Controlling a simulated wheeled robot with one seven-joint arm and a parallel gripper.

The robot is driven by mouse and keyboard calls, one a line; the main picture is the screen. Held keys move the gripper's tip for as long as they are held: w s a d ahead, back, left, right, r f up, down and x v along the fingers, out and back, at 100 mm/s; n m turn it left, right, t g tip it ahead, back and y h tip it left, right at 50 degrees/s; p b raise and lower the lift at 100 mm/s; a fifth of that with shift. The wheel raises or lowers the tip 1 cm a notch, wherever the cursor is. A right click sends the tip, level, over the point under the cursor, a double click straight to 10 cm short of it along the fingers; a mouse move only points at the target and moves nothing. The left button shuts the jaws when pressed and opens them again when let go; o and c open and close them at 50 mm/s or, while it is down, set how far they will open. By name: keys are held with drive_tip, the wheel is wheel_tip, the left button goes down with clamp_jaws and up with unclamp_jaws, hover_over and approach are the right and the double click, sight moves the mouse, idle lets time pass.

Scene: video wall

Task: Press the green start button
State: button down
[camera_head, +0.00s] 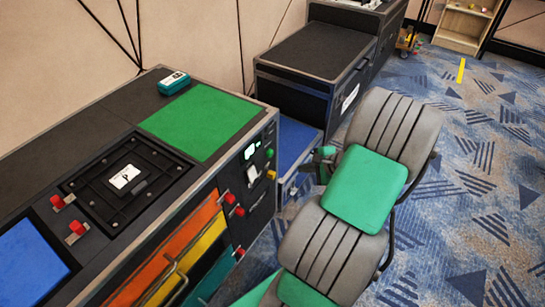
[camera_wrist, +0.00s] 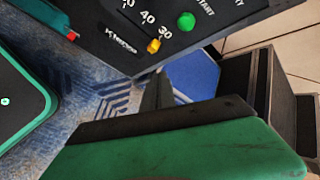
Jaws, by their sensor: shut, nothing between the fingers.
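The green start button (camera_head: 270,153) is a small round knob on the front panel of the black console, near its right end. It also shows in the wrist view (camera_wrist: 186,21), at the top, beside a printed "START" label. A yellow knob (camera_wrist: 153,46) sits below and left of it. My gripper (camera_head: 325,152) is shut and empty, to the right of the panel, with a visible gap to the button in the head view. In the wrist view my gripper's dark fingers (camera_wrist: 160,80) point up toward the panel, below the button and not covering it.
The console (camera_head: 85,137) bears a green square (camera_head: 202,122) and a teal box (camera_head: 173,83) on top. Red knobs (camera_head: 229,198) stick out along its front. A dark cabinet (camera_head: 310,75) with a blue surface stands behind my gripper. Patterned carpet is open at right.

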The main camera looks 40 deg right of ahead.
sight(270, 153)
drive_tip(key=shift+w, duration=0.1)
drive_tip(key=w+a+b, duration=0.1)
drive_tip(key=w+a, duration=0.2)
drive_tip(key=w, duration=0.5)
drive_tip(key=shift+w, duration=0.1)
idle(1.9)
drive_tip(key=shift+w+a, duration=0.15)
drive_tip(key=shift+w, duration=0.15)
drive_tip(key=shift+w+a+p, duration=0.25)
drive_tip(key=shift+w+p, duration=0.15)
drive_tip(key=shift+w, duration=0.15)
idle(0.7)
drive_tip(key=shift+s, duration=0.1)
drive_tip(key=shift+s+d+p, duration=0.3)
drive_tip(key=shift+s+d, duration=0.05)
drive_tip(key=shift+s, duration=0.5)
drive_tip(key=shift+s, duration=0.1)
